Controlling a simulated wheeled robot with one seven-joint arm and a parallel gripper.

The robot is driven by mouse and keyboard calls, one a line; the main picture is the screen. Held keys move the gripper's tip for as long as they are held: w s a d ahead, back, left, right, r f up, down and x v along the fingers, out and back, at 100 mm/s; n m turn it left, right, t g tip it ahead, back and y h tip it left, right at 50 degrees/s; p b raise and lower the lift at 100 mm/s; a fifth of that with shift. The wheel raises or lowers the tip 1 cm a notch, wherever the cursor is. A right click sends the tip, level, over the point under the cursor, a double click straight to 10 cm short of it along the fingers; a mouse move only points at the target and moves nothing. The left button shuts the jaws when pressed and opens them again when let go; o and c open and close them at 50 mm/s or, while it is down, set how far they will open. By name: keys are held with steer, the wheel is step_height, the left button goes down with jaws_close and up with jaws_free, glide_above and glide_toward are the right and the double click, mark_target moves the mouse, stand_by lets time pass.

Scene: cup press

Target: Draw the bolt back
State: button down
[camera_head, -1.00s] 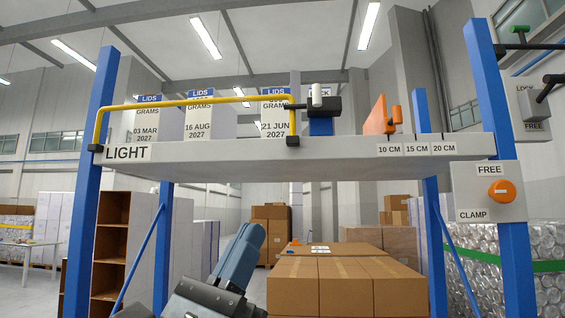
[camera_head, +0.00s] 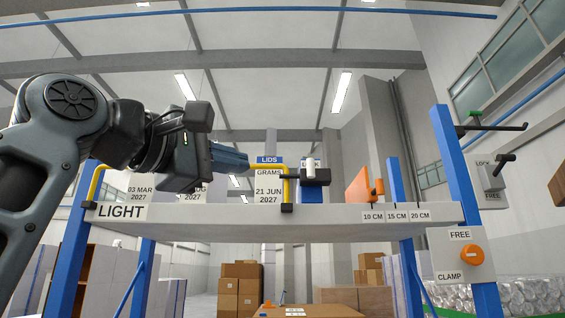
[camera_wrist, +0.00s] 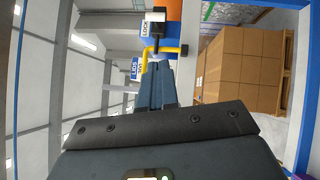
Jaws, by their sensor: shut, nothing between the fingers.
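The bolt (camera_head: 310,168) shows in the head view as a dark horizontal bar with an upright pale knob, on a blue block (camera_head: 318,194) on top of the grey beam. A LOCK sign is partly hidden behind the knob. The bolt's left end is close to the right end of the yellow bar (camera_head: 285,185). My gripper (camera_head: 246,161) reaches in from the left, shut and empty, its blue fingertips short of the knob and apart from it. In the wrist view my shut fingers (camera_wrist: 160,85) point toward the yellow bar (camera_wrist: 165,50) and the LOCK sign (camera_wrist: 150,38).
A CLAMP/FREE box with an orange knob (camera_head: 472,255) and a LOCK/FREE lever box (camera_head: 490,176) are at the right.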

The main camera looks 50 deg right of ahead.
steer(key=shift+s+a+r+m+t+y, duration=0.15)
steer(key=shift+r+m+t+y, duration=0.2)
steer(key=shift+r, duration=0.45)
steer(key=shift+w+a+r+m+t+y, duration=0.1)
steer(key=shift+r+m+t+y, duration=0.15)
steer(key=shift+r+t+y, duration=0.35)
steer(key=shift+r, duration=0.15)
glide_toward(313, 164)
steer(key=w+d, duration=0.3)
steer(key=w, duration=0.2)
steer(key=shift+s+d+f, duration=0.2)
steer(key=shift+s+d, duration=0.3)
steer(key=shift+d, duration=0.35)
steer(key=shift+s+d+f, duration=0.25)
steer(key=shift+s+d, duration=0.25)
steer(key=shift+d, duration=0.3)
steer(key=shift+s, duration=0.1)
steer(key=s+d, duration=0.1)
steer(key=s+d+b, duration=0.1)
steer(key=shift+s+f+b, duration=0.15)
steer(key=shift+s+b, duration=0.1)
steer(key=shift+b, duration=0.05)
steer(key=shift+s+d+g, duration=0.1)
steer(key=shift+g, duration=0.25)
